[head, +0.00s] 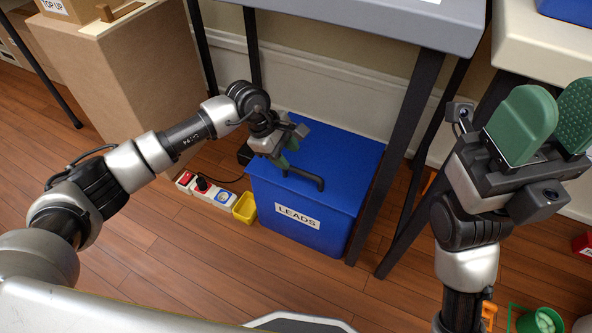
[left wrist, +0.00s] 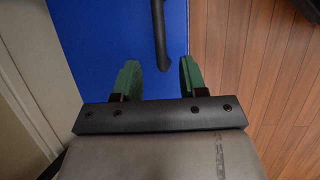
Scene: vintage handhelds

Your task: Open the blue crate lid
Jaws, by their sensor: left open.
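The blue crate (head: 330,237) stands on the floor under a grey table, with a white "LEADS" label on its front. Its blue lid (head: 345,150) looks shut. A dark bar handle (head: 312,181) is on the lid. My left gripper (head: 287,160) is open over the lid at the handle's left end. In the left wrist view, the handle (left wrist: 159,35) ends between the two green fingertips of my left gripper (left wrist: 160,75), touching neither visibly; its depth relative to them is unclear. My right gripper (head: 545,115) is open and empty, raised at the right.
Table legs (head: 398,150) stand close along the crate's right side. A large brown box (head: 125,95) stands at the back left. The wooden floor in front is clear.

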